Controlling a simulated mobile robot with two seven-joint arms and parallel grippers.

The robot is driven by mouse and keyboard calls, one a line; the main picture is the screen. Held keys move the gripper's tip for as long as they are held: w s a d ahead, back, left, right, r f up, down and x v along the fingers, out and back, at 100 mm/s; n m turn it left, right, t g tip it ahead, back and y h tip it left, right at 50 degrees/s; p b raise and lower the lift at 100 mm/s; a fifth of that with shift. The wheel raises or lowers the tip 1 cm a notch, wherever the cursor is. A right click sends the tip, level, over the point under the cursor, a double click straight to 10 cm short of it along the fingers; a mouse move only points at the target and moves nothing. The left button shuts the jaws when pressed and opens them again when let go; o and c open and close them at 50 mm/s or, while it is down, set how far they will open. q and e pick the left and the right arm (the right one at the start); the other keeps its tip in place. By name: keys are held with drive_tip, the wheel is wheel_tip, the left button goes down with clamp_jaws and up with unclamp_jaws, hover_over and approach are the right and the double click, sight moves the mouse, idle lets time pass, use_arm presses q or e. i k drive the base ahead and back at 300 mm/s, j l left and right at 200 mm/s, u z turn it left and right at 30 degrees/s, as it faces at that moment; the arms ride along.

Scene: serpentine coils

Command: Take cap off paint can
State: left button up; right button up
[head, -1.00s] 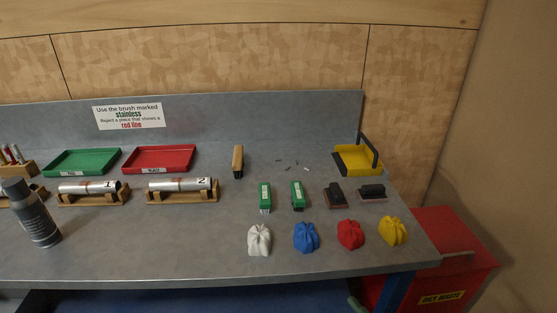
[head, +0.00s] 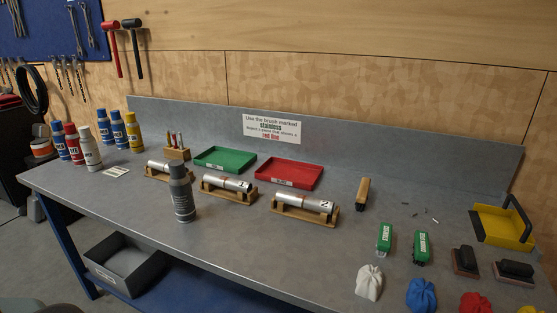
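A grey spray paint can (head: 183,202) stands upright near the front edge of the workbench, left of centre in the head view. Its dark grey cap (head: 178,171) sits on top of it. Other spray cans with blue, red, white and yellow colouring stand at the bench's left end; one is a white can (head: 90,150). Neither of my grippers shows in the head view.
Metal tubes in wooden cradles (head: 228,190) stand close beside and behind the grey can. A green tray (head: 225,158) and a red tray (head: 289,173) lie behind. Brushes, cloths and a yellow holder (head: 500,228) fill the right. Bench front-left of the can is clear.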

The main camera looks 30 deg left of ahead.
sight(176, 169)
drive_tip(key=u, duration=1.55)
